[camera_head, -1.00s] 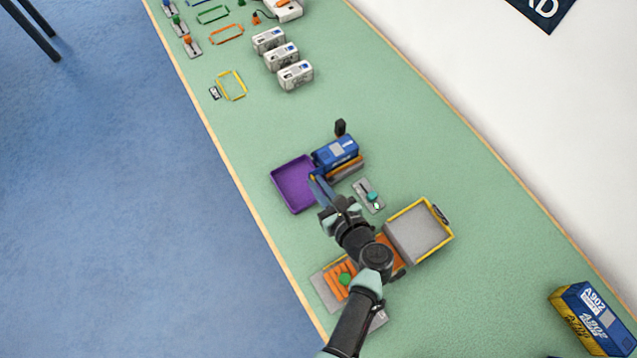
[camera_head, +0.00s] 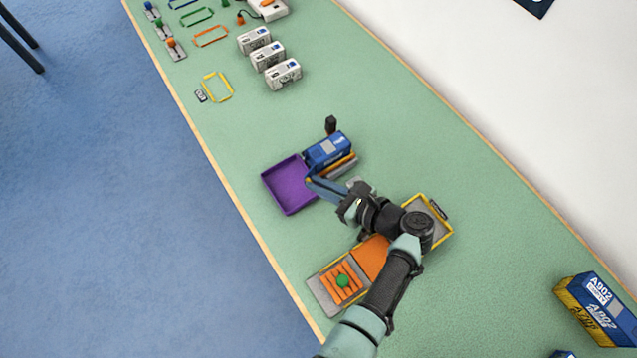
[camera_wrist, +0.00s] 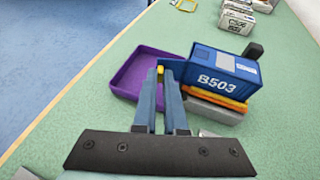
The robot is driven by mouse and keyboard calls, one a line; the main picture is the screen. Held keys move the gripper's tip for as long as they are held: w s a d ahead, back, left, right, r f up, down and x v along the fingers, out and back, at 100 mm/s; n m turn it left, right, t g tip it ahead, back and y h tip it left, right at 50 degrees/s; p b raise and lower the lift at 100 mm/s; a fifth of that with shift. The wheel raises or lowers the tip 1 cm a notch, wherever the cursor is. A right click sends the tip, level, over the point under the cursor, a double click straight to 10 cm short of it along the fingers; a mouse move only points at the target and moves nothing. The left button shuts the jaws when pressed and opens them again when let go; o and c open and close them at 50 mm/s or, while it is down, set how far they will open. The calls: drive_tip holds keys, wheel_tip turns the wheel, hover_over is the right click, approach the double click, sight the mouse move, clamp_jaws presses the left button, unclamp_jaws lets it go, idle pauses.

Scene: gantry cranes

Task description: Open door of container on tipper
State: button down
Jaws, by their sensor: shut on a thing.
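The blue container (camera_head: 327,151), marked B503 in the wrist view (camera_wrist: 219,72), sits on the tipper (camera_wrist: 216,107), a grey base with an orange-yellow bed. A blue panel, apparently its door (camera_wrist: 174,66), stands at the container's left end, beside the purple tray. My gripper (camera_wrist: 161,74) is at that end, its long blue-grey fingers close together on a small yellow part, apparently the door handle (camera_wrist: 160,70). In the head view my gripper (camera_head: 310,183) reaches in from the lower right. The fingers hide much of the door, so its exact angle cannot be told.
The purple tray (camera_head: 265,183) lies left of the container. A black post (camera_head: 331,124) stands behind it. My arm partly covers a yellow-rimmed grey tray (camera_head: 444,231). An orange-slatted piece with a green knob (camera_head: 342,282) lies in front. White boxes (camera_head: 268,54) stand farther back.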

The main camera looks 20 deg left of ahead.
drive_tip(key=c, duration=1)
unclamp_jaws()
drive_tip(key=shift+o, duration=0.2)
drive_tip(key=v, duration=1.3)
drive_tip(key=shift+f, duration=0.1)
